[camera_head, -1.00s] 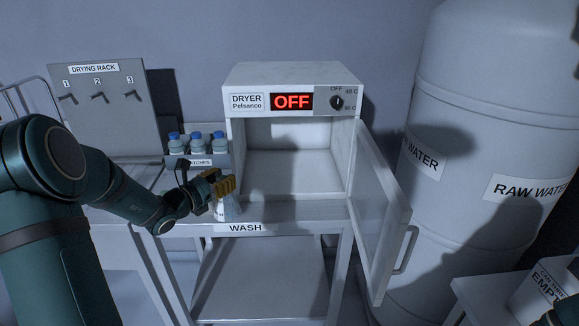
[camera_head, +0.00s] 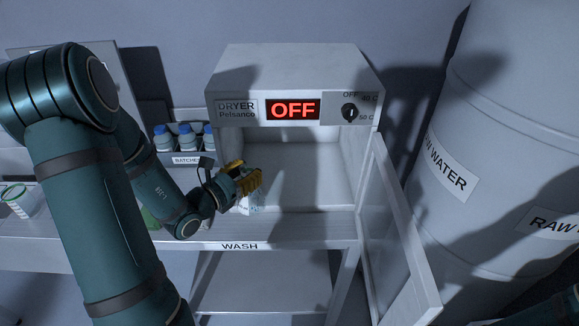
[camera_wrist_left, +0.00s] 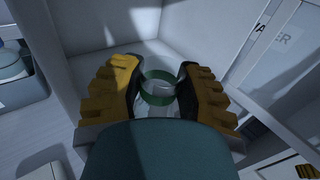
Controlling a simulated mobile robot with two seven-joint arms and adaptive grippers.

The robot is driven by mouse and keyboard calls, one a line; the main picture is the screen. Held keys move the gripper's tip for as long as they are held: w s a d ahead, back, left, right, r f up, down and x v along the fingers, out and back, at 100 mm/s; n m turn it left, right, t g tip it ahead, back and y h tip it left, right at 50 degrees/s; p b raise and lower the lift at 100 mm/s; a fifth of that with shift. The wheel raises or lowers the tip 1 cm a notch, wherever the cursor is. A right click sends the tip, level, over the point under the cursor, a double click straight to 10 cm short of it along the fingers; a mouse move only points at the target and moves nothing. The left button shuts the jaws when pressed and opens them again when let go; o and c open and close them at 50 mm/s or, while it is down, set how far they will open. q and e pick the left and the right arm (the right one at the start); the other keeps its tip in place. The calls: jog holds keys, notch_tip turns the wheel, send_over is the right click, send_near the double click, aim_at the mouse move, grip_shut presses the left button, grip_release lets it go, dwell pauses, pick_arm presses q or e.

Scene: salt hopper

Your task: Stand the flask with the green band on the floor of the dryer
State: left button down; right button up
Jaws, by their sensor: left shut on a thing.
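My left gripper (camera_head: 247,182) has yellow fingers and is shut on the flask with the green band. The flask's pale lower body (camera_head: 252,204) shows below the fingers in the head view. In the left wrist view the green band (camera_wrist_left: 157,98) shows between the two fingers, and part of the flask is hidden by the gripper. The flask is at the left front of the dryer's (camera_head: 290,85) open chamber. I cannot tell whether its base touches anything. The dryer door (camera_head: 400,240) stands open to the right, and the display reads OFF.
Blue-capped bottles (camera_head: 186,138) stand in a BATCHES holder just left of the dryer. Another vessel (camera_head: 22,201) stands on the bench at far left. The raw water tank (camera_head: 490,130) fills the right. The dryer's visible chamber floor looks clear.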

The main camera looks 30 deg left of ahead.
pick_arm(q)
jog(key=w+d+f, duration=0.1)
jog(key=w, duration=0.7)
jog(key=w+d+f, duration=0.1)
jog(key=w+f, duration=0.1)
jog(key=w, duration=0.7)
jog(key=shift+w+d+f+p, duration=0.2)
jog(key=shift+w+d+p, duration=0.1)
jog(key=shift+d, duration=0.1)
jog(key=shift+f, duration=0.2)
jog(key=c, duration=0.6)
grip_release()
jog(key=shift+r, duration=0.1)
